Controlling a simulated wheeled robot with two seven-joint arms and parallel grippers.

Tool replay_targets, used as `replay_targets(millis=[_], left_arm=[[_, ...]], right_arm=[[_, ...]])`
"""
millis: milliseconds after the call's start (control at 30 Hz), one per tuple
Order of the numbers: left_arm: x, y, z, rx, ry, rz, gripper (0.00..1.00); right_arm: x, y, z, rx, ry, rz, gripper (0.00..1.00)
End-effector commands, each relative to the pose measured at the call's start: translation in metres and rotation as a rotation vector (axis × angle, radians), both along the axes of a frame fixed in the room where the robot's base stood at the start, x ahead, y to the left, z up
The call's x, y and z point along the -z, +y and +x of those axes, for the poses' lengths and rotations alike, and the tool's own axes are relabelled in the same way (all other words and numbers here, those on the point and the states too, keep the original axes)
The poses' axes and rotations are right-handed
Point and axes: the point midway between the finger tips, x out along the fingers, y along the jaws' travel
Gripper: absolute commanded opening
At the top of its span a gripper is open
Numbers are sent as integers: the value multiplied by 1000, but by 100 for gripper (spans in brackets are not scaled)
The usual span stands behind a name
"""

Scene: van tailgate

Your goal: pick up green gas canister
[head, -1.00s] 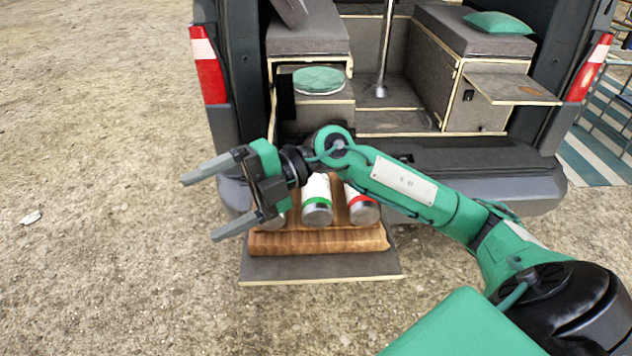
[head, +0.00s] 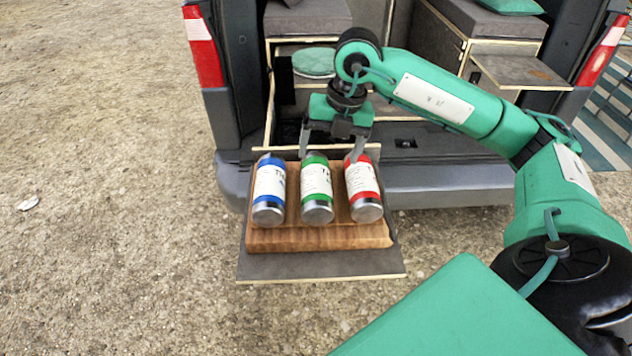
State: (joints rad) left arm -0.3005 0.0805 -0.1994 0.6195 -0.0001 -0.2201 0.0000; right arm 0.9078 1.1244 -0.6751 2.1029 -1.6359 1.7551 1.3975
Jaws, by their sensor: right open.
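The green gas canister (head: 316,190) is the middle one of three in the head view. It has green bands, a white label and a silver end. It lies on a wooden block (head: 320,239) with its silver end toward me. My right gripper (head: 329,157) is open, pointing down by the canister's far end. One finger is to the left of the green canister and the other is to its right, near the red canister. I cannot tell whether the fingers touch anything. My left gripper is not in view.
A blue canister (head: 269,188) lies to the left of the green one and a red canister (head: 363,187) to the right, with small gaps. The block rests on a grey board (head: 320,266) at the van's bumper (head: 450,192).

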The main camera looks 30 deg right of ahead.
Motion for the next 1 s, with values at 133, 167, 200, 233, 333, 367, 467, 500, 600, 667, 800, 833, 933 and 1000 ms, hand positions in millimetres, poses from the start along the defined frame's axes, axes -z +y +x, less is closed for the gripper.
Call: replay_targets(millis=[133, 167, 200, 233, 333, 367, 467, 500, 600, 667, 800, 833, 933, 1000], left_arm=[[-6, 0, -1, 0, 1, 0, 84], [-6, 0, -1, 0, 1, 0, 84], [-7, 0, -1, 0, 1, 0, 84], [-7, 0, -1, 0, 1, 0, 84], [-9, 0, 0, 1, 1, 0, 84], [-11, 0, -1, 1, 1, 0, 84], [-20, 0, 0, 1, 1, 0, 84], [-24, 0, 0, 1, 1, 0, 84], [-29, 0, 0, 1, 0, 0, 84], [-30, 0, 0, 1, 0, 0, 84], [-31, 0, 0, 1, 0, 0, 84], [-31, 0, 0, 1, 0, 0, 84], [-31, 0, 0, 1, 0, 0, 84], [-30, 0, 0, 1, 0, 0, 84]], right_arm=[[24, 5, 2, -2, 4, 1, 84], [27, 5, 3, -2, 2, 1, 84], [31, 6, 3, -1, 1, 2, 84], [33, 6, 3, -3, 2, 2, 84], [37, 8, 4, -3, 2, 2, 84], [39, 8, 5, -3, 1, 3, 84], [49, 11, 9, -3, 4, 2, 84], [55, 13, 12, -2, 4, 4, 84], [70, 16, 15, -3, 4, 4, 84], [77, 16, 16, -3, 1, 3, 84], [86, 18, 17, -3, 0, 2, 84], [86, 17, 17, -3, 0, 2, 84], [86, 18, 17, -3, -1, 2, 84], [86, 18, 17, -3, -1, 2, 80]])
